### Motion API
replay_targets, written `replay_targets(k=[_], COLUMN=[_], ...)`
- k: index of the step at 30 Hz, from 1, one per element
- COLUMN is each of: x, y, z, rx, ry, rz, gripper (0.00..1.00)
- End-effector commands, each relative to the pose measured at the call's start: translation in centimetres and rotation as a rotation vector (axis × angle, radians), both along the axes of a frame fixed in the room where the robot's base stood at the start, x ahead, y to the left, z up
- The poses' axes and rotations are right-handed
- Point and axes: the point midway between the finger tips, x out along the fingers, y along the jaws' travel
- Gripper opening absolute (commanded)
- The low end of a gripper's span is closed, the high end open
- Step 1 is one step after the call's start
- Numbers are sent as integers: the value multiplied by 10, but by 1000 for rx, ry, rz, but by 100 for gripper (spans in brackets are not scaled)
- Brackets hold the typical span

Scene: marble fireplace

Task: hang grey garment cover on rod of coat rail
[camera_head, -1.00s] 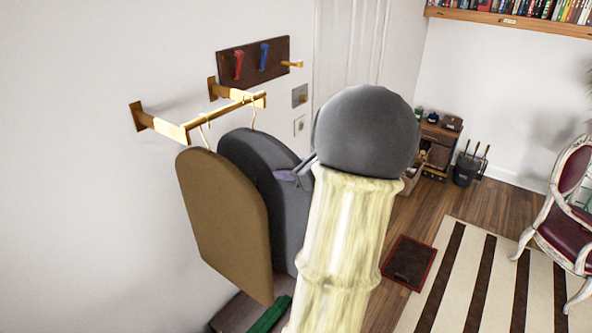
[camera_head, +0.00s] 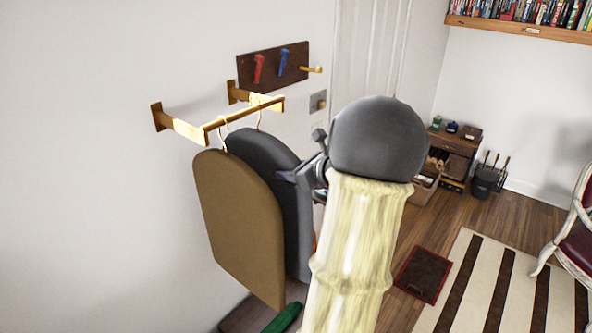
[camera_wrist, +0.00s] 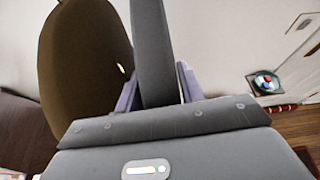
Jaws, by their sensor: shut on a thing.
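The grey garment cover (camera_head: 262,150) is at the coat rail, behind and to the right of a brown garment cover (camera_head: 240,225). My gripper (camera_head: 300,176) is shut on its right edge. The wrist view shows the grey cover (camera_wrist: 150,45) edge-on between both fingers (camera_wrist: 155,92). Its hook (camera_head: 259,117) reaches up to the rod (camera_head: 243,113) of the brass coat rail. I cannot tell whether the hook bears on the rod. The brown cover's hook is at the rod, left of the grey one's. My arm hides part of the scene.
A dark board with red and blue pegs (camera_head: 272,67) is on the wall behind the rail. A dark bench with a green item (camera_head: 284,318) is below the covers. A wooden cabinet (camera_head: 452,150) and a striped rug (camera_head: 500,285) lie to the right.

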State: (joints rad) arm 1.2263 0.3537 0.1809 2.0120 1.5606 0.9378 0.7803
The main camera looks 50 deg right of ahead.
Motion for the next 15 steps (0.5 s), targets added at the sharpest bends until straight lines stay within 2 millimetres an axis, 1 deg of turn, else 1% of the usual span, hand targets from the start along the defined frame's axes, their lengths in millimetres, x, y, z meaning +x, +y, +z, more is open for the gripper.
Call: replay_targets(k=[1,6,15], x=[1,0,-2], y=[1,0,-1], z=[-7,-15,-20], rx=[-1,0,1], ry=[1,2,6], rz=[3,1,-2], gripper=[0,0,0])
